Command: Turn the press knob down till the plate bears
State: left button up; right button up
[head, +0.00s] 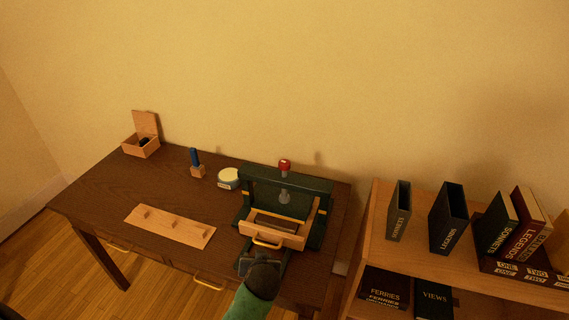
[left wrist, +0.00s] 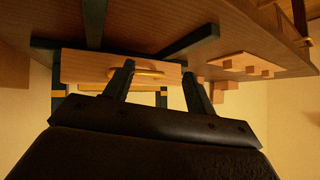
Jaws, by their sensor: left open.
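The press (head: 322,218) is a dark green frame at the right end of the desk. Its red knob (head: 285,164) stands on top, with a grey rounded piece (head: 284,196) below it. A light wooden drawer (head: 291,241) with a brass handle (head: 268,244) is at the press front and holds a dark flat block (head: 276,223). My left gripper (head: 258,264) is just in front of the drawer, low near the handle. In the left wrist view its fingers (left wrist: 158,78) are apart, with the handle (left wrist: 150,73) showing between them; contact is unclear. My right gripper is not seen.
A wooden board with pegs (head: 170,228), a round pale-topped tin (head: 228,178), a blue-handled stamp (head: 195,161) and an open wooden box (head: 141,148) are on the desk left of the press. A shelf (head: 375,215) with books and binders stands to the right.

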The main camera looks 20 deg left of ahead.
aim_at(285, 164)
pick_arm(q)
jog(key=w+r+t+y, duration=0.1)
jog(key=w+r, duration=0.2)
jog(key=w, duration=0.1)
jog(key=w+d+r+n+t+y, duration=0.1)
jog(key=w+r, duration=0.2)
jog(key=w+r+n+t, duration=0.1)
jog(key=w+r, duration=0.2)
jog(key=w, duration=0.1)
jog(key=shift+w+d+t+y, duration=0.15)
jog(key=shift+w+t+y, duration=0.2)
jog(key=shift+t+y, duration=0.05)
jog(key=w+d+r+t, duration=0.1)
jog(key=w+r, duration=0.1)
jog(key=w+d+r+t+y, duration=0.1)
jog(key=w+r, duration=0.2)
jog(key=w+d+r+n+t, duration=0.1)
jog(key=w+r, duration=0.1)
jog(key=r, duration=0.1)
jog(key=shift+w+r+y, duration=0.15)
jog(key=shift+y, duration=0.15)
jog(key=p+x, duration=0.4)
jog(key=x, duration=0.3)
jog(key=shift+r, duration=0.15)
jog(key=shift+w+a, duration=0.2)
jog(key=shift+w, duration=0.1)
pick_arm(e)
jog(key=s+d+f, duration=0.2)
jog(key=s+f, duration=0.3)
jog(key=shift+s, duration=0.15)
